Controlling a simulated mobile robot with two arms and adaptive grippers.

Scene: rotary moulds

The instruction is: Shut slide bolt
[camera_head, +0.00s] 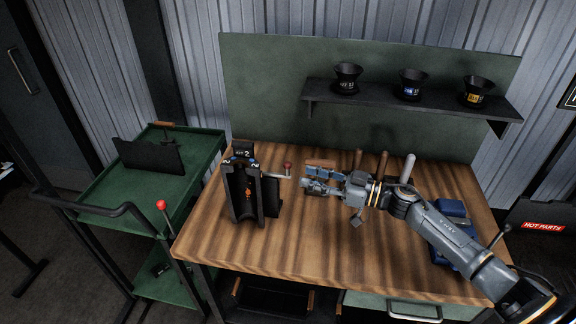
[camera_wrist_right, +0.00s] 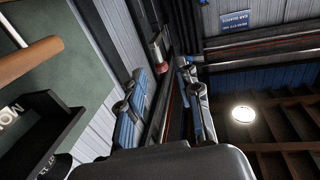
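A dark mould (camera_head: 243,192) stands upright on the left of the wooden bench, marked with a 2 on top. A pale rod with a red knob (camera_head: 288,167), seemingly the slide bolt's handle, sticks out from its upper right side. My right gripper (camera_head: 307,180) is just right of the knob, pointing at the mould, and looks apart from it. In the right wrist view its two blue-grey fingers (camera_wrist_right: 163,95) are spread with nothing held between them. A red-ended cylinder (camera_wrist_right: 160,58), likely the knob, shows beyond the fingertips. The bolt's inner end is hidden. My left gripper is out of view.
Several upright handles (camera_head: 381,164) stand behind my right arm. A blue object (camera_head: 452,232) lies at the bench's right. A shelf (camera_head: 420,101) with three black funnel-like cups is above. A green cart (camera_head: 150,170) stands left. The bench front (camera_head: 320,245) is clear.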

